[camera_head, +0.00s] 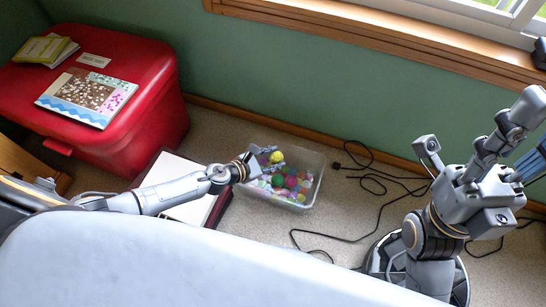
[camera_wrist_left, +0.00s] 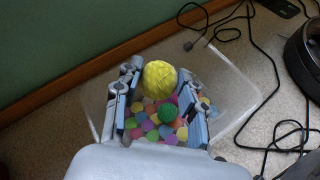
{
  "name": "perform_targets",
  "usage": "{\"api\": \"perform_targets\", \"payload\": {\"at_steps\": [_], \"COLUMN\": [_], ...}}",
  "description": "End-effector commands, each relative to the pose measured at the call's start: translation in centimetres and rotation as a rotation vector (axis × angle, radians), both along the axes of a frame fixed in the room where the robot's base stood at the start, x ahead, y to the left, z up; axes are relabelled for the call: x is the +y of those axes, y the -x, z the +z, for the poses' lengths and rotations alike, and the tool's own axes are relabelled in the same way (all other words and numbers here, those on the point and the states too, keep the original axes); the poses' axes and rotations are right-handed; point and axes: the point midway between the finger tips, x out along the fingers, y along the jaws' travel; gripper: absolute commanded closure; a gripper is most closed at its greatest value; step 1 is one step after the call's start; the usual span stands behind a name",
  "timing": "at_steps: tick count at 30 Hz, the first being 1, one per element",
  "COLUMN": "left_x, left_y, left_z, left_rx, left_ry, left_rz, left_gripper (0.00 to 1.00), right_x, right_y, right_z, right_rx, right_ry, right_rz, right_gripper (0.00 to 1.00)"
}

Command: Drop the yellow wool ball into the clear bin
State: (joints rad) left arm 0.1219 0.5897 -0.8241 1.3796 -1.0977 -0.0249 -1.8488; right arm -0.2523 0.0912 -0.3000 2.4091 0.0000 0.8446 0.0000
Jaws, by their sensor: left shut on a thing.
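The yellow wool ball (camera_head: 276,157) is between the fingers of my left gripper (camera_head: 267,160). In the left wrist view the yellow wool ball (camera_wrist_left: 160,79) sits between the tips of the left gripper (camera_wrist_left: 160,84), which is shut on it. The ball is over the clear bin (camera_head: 308,190), near its back left part. The clear bin (camera_wrist_left: 236,78) holds many small coloured balls and a green ball (camera_wrist_left: 173,112). My right gripper (camera_head: 533,164) shows only partly at the right edge, with bluish fingers, far from the bin.
A red chest (camera_head: 150,75) with books on it stands at the left. A white-topped box (camera_head: 178,175) with a dark red side lies left of the bin. Black cables (camera_head: 372,182) run on the carpet to the right. The green wall is behind the bin.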

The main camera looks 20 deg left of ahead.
Motion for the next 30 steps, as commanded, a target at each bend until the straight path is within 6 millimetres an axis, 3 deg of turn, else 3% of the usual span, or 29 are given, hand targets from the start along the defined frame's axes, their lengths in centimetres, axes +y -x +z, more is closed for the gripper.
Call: {"api": "perform_targets", "payload": {"at_steps": [4,16,17,20,30], "left_x": [0.0,0.0,0.0,0.0,0.1], "left_y": [0.0,0.0,0.0,0.0,0.1], "left_z": [-1.5,-1.7,-1.7,-1.7,-1.7], "left_rx": [0.000,0.000,0.000,0.000,-0.001], "left_ry": [0.000,0.001,0.001,0.001,0.000], "left_rz": [0.000,0.001,0.001,0.001,0.001], "left_gripper": [0.77,0.77,0.56,0.35,0.33], "right_x": [0.1,0.2,0.2,0.2,0.2], "right_y": [-0.2,-0.3,-0.3,-0.3,-0.3], "right_z": [0.3,0.9,0.9,0.9,0.9], "right_rx": [-0.042,-0.056,-0.056,-0.056,-0.057], "right_ry": [0.003,0.005,0.005,0.005,0.004], "right_rz": [-0.002,-0.003,-0.003,-0.003,-0.003], "right_gripper": [0.60,0.60,0.60,0.60,0.60]}}
